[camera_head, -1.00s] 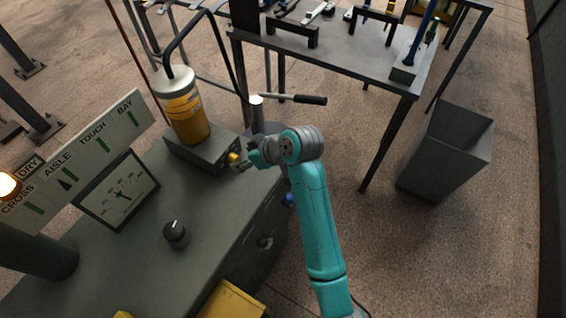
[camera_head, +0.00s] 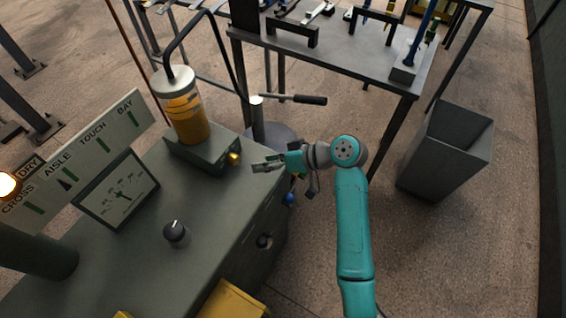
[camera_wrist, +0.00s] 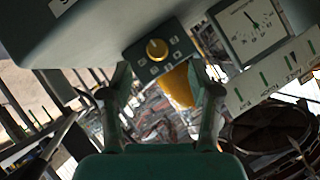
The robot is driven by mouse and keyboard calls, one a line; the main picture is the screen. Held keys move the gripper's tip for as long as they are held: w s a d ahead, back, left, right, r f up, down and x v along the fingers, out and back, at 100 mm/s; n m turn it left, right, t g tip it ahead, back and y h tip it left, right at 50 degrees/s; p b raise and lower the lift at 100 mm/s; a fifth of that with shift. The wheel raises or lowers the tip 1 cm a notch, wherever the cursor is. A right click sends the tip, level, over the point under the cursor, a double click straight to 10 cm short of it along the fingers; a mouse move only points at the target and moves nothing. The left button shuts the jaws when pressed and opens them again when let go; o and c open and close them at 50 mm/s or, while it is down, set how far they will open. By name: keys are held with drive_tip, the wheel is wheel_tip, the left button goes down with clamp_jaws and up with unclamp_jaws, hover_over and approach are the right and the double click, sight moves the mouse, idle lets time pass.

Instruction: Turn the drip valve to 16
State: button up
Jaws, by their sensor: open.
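The drip valve appears to be the yellow knob (camera_head: 234,158) on the end face of the grey box (camera_head: 203,157) under the oil bottle (camera_head: 186,110). In the wrist view the same knob (camera_wrist: 157,49) sits on a dark plate with small markings around it, too small to read surely. My gripper (camera_head: 258,166) is open and empty, just right of the knob and apart from it. In the wrist view my gripper's two fingers (camera_wrist: 164,84) stand wide apart, with the knob beyond and between them.
A dial gauge (camera_head: 118,193) and a black knob (camera_head: 175,232) are on the bench (camera_head: 150,268). A sign board (camera_head: 125,128) stands behind the gauge. A post with a black-handled lever (camera_head: 300,99) stands behind my gripper. A rack table (camera_head: 345,60) and grey bin (camera_head: 445,155) are right.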

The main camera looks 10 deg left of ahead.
drive_tip(key=shift+w+d+f+m+y, duration=0.25)
drive_tip(key=shift+d+f+m+y, duration=0.1)
drive_tip(key=shift+d+m+y, duration=0.25)
drive_tip(key=shift+w+d+f+m+y, duration=0.2)
drive_tip(key=shift+d+f+m+y, duration=0.15)
drive_tip(key=shift+d+m+y, duration=0.2)
drive_tip(key=shift+w+d+f+m+y, duration=0.1)
drive_tip(key=shift+w+d+m+y, duration=0.1)
drive_tip(key=shift+d+m+y, duration=0.25)
drive_tip(key=shift+w+d+f+m+y, duration=0.1)
drive_tip(key=shift+w+d+m+y, duration=0.15)
drive_tip(key=shift+d+m, duration=0.2)
